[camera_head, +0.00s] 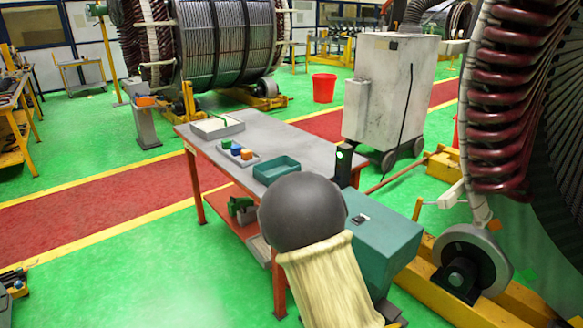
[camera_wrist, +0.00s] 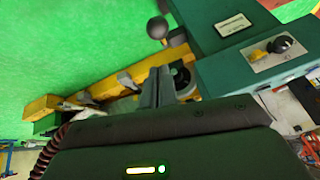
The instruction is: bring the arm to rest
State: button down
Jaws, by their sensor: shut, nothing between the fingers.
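My gripper (camera_wrist: 160,78) shows in the wrist view with its two dark fingers together and nothing between them. It points toward a yellow beam (camera_wrist: 100,83) on the green floor, beside a dark green machine housing (camera_wrist: 215,22). A lever with a round dark knob (camera_wrist: 157,27) stands just beyond the fingertips. I cannot tell whether the fingers touch anything. In the head view my gripper cannot be made out; a grey rounded part and a pale sleeve fill the lower middle and hide what lies behind them.
A large coil (camera_head: 500,110) rises at right. Open green floor (camera_head: 130,250) lies left.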

jog(key=s+a+r+n+y+p, duration=0.2)
jog(key=s+r+n, duration=0.2)
jog(key=r, duration=0.5)
jog(key=s+a+r+n+g+y+p, duration=0.1)
jog(key=s+r+n+y+p, duration=0.1)
jog(key=r+n, duration=0.7)
jog(key=shift+s+a+g+p, duration=0.3)
jog(key=shift+s+a+p, duration=0.15)
jog(key=shift+s, duration=0.7)
jog(key=shift+d, duration=0.2)
